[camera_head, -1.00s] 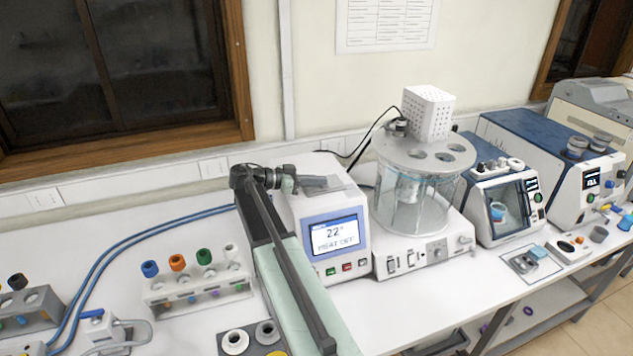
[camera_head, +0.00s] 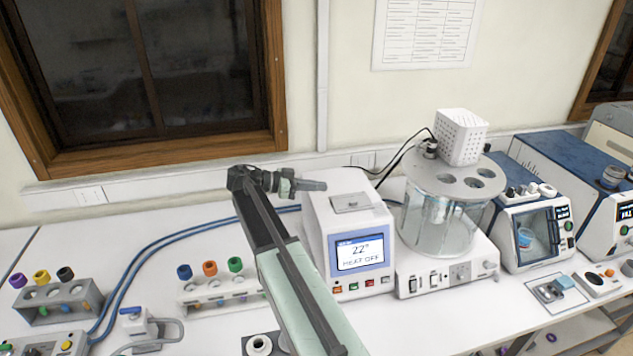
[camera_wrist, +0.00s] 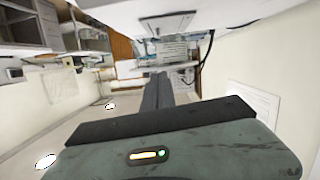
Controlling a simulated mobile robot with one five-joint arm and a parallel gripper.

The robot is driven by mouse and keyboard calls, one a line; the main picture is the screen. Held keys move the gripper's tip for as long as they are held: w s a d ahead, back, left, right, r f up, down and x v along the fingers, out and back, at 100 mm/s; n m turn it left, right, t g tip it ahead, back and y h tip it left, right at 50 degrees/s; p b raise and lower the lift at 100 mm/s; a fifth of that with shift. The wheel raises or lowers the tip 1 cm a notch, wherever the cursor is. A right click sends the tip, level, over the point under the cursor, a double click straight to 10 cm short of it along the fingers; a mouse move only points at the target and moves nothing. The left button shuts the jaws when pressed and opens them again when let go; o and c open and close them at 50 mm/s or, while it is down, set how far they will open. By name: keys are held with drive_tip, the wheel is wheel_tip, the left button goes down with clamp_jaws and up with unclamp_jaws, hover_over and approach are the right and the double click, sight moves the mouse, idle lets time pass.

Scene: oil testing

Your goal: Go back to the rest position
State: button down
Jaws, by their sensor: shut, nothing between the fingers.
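My arm reaches up from the bottom of the head view over the bench. My gripper (camera_head: 314,185) is at the far end, pointing right, in front of the wall and just above the top of the white heater unit. Its fingers look closed, with nothing held.
The white heater unit (camera_head: 342,225) reads 22 and HEAT OFF. A glass bath (camera_head: 437,222) stands right of it, then a machine with a dark window (camera_head: 527,236). Test-tube racks (camera_head: 213,291) (camera_head: 60,310) and blue hoses (camera_head: 140,262) lie to the left. The wall is behind.

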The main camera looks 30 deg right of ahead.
drive_tip(key=s+a+f+n+t+y, duration=0.45)
drive_tip(key=a+f+n+y, duration=0.25)
drive_tip(key=a+f+n, duration=0.6)
drive_tip(key=s+a+f+n+t+y, duration=0.1)
drive_tip(key=s+a+f+n+y, duration=0.25)
drive_tip(key=a, duration=0.45)
drive_tip(key=s+a+f+n+t+y, duration=0.15)
drive_tip(key=a+n+y, duration=0.25)
drive_tip(key=a, duration=0.5)
drive_tip(key=shift+n+g, duration=0.25)
drive_tip(key=shift+g, duration=0.65)
drive_tip(key=f+b, duration=0.3)
drive_tip(key=s+f+b, duration=0.1)
drive_tip(key=f+b, duration=0.7)
drive_tip(key=shift+s+a, duration=0.15)
drive_tip(key=shift+s, duration=0.25)
drive_tip(key=shift+s+f, duration=0.1)
drive_tip(key=shift+f, duration=0.15)
drive_tip(key=shift+r, duration=0.1)
